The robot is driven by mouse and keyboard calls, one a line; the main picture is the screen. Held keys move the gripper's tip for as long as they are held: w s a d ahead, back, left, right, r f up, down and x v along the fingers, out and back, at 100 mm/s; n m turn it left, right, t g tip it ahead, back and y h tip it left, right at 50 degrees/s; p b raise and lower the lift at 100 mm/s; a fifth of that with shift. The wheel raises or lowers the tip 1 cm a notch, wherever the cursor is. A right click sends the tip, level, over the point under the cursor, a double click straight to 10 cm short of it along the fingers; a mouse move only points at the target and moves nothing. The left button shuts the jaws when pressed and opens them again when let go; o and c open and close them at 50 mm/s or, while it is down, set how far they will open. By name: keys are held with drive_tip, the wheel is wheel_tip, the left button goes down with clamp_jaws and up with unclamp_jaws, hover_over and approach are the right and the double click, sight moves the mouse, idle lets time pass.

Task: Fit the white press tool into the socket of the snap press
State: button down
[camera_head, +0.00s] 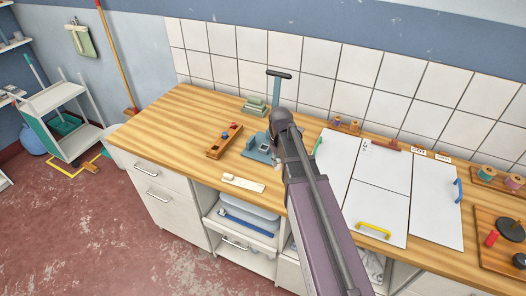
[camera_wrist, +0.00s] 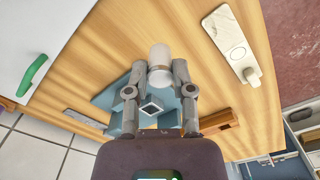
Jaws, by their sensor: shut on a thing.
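The white press tool (camera_wrist: 160,62) is a short, pale cylinder, held between the fingertips of my gripper (camera_wrist: 160,72) in the wrist view. The snap press (camera_head: 257,155) is blue-grey and stands on the wooden worktop, with an upright lever and dark handle (camera_head: 279,74). Its square, light-rimmed socket (camera_wrist: 152,108) shows between my fingers in the wrist view. The tool appears beside the socket in that view, not in it; its height above the press is hard to judge. In the head view my arm hides most of my gripper and part of the press.
A wooden block with red and blue pegs (camera_head: 225,140) stands left of the press. A white plate with a knob (camera_head: 243,184) lies at the front edge. A green object (camera_head: 254,106) is behind. White boards (camera_head: 381,181) with coloured handles lie to the right. The worktop's left end is clear.

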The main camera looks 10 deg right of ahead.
sight(265, 142)
drive_tip(key=shift+a, duration=0.1)
drive_tip(key=a, duration=0.5)
drive_tip(key=shift+a+r, duration=0.15)
drive_tip(key=shift+a, duration=0.15)
drive_tip(key=shift+w, duration=0.15)
drive_tip(key=w+d, duration=0.1)
drive_tip(key=w, duration=0.3)
drive_tip(key=w+d+f, duration=0.1)
drive_tip(key=w, duration=0.4)
drive_tip(key=w+d+b, duration=0.1)
drive_tip(key=w, duration=0.4)
drive_tip(key=shift+d+f, duration=0.15)
drive_tip(key=shift+d, duration=0.15)
drive_tip(key=shift+w, duration=0.3)
drive_tip(key=shift+w+d+f+b, duration=0.1)
drive_tip(key=shift+w+f+b, duration=0.1)
drive_tip(key=shift+f+b, duration=0.3)
drive_tip(key=shift+w+d+f+b, duration=0.1)
drive_tip(key=shift+w+f+b, duration=0.05)
drive_tip(key=shift+f+b, duration=1.2)
